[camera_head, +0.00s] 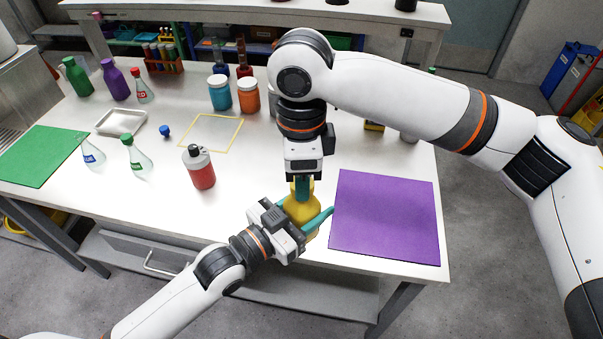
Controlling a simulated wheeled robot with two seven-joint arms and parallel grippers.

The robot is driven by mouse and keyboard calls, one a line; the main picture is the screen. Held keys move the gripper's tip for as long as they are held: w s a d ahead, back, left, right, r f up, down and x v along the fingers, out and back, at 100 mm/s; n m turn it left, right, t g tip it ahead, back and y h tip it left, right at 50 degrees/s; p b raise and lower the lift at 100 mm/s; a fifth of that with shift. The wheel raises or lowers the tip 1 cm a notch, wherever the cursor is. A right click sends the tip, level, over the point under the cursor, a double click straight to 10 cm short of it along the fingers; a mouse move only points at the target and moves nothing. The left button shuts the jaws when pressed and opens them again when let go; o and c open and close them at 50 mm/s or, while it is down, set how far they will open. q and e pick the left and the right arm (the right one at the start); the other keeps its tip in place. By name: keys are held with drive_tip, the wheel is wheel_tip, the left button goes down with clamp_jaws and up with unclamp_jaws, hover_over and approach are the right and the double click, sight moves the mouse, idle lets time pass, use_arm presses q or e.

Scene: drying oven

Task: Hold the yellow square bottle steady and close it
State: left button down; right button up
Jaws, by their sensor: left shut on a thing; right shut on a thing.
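The yellow bottle (302,213) stands near the front of the white table, just left of the purple mat. My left gripper (306,218) comes in from the front left, with its teal fingers shut around the bottle's body. My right gripper (302,188) points straight down above the bottle, with its fingers shut at the bottle's top. The cap is hidden by the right fingers, so I cannot tell how it sits on the neck. Much of the bottle is covered by the two grippers.
A purple mat (386,216) lies to the right. A bottle with red liquid (200,168) stands to the left. A blue cap (165,131), flasks (136,157), a white tray (121,122), a yellow-edged square (205,133) and a green mat (38,157) lie farther left. Jars (219,93) stand behind.

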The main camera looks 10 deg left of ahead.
drive_tip(key=o, duration=0.9)
drive_tip(key=shift+r, duration=0.1)
drive_tip(key=shift+r, duration=2.15)
